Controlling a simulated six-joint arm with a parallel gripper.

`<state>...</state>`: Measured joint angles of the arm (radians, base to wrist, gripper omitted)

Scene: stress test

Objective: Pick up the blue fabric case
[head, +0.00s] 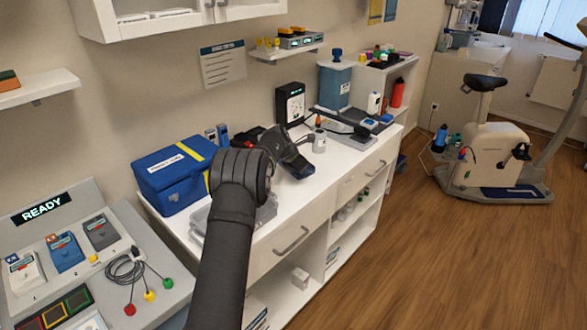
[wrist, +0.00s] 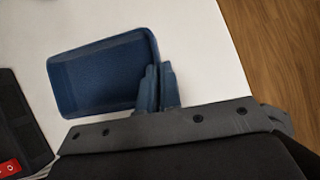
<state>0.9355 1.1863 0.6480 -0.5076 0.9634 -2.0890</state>
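A dark blue fabric case (wrist: 105,78), shallow with a raised rim, is over the white counter in the wrist view. In the head view, a dark blue patch (head: 302,172) under the end of my arm appears to be this case, mostly covered. My gripper (wrist: 158,72) has its two blue-grey fingers close together at the case's right edge. One finger overlaps the inside and the other lies just outside, so they appear shut on the rim. The contact itself is hidden, and I cannot tell whether the case is clear of the counter.
A larger blue box bag (head: 175,180) with a yellow stripe stands left of my arm. A clear tray (head: 268,211) lies beside my arm. A black device (head: 290,103) and several bottles stand behind. The counter's edge and wooden floor (head: 450,250) lie to the right.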

